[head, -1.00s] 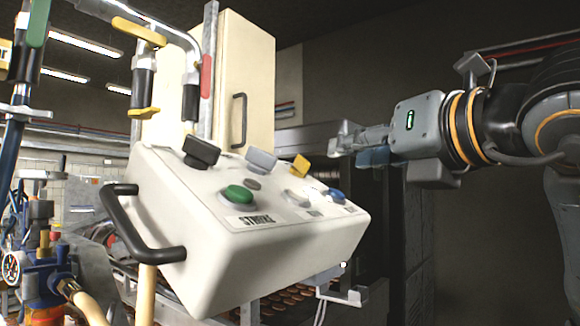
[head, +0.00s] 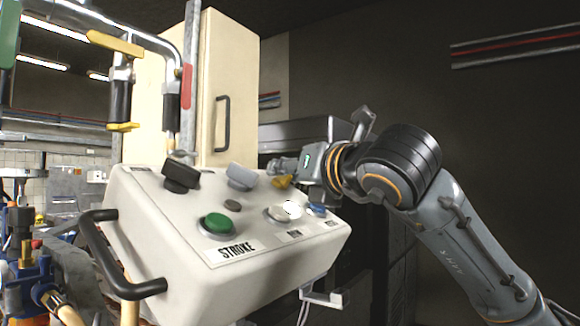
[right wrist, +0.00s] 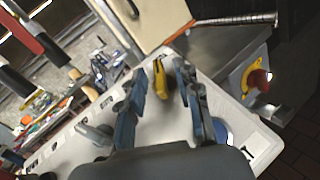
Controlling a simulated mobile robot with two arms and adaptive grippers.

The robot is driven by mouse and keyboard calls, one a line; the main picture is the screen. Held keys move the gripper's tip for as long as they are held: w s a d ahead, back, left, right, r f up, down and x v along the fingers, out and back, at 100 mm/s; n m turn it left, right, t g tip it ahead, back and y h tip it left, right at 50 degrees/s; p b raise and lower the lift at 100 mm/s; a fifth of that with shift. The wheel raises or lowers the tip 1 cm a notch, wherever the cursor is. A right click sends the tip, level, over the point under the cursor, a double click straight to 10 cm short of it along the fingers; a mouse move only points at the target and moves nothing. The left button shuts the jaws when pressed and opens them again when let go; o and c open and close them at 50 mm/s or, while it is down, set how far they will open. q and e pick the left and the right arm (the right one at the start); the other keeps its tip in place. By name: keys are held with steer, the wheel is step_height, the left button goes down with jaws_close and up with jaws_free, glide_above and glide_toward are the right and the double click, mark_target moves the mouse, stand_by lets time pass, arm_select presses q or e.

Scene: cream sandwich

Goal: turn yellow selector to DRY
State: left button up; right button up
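The yellow selector (head: 283,182) is on the upper right of the cream control box (head: 150,235). In the right wrist view the yellow selector (right wrist: 162,84) shows as a narrow knob between two blue-grey fingers. My right gripper (head: 282,168) is at the selector in the head view. In the right wrist view my right gripper (right wrist: 160,72) is open, with one finger on each side of the knob and gaps visible. Whether the fingers are level with the knob is hard to tell. No DRY label is readable. My left gripper is not in view.
The box also carries a black selector (head: 181,177), a grey selector (head: 241,177), a green button (head: 218,223) marked STROKE, a white button (head: 291,209) and a blue button (head: 317,210). A black handle (head: 105,255) projects at left. A red knob (right wrist: 259,79) stands beyond the box.

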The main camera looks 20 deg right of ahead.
steer(key=shift+c, duration=0.4)
jaws_close()
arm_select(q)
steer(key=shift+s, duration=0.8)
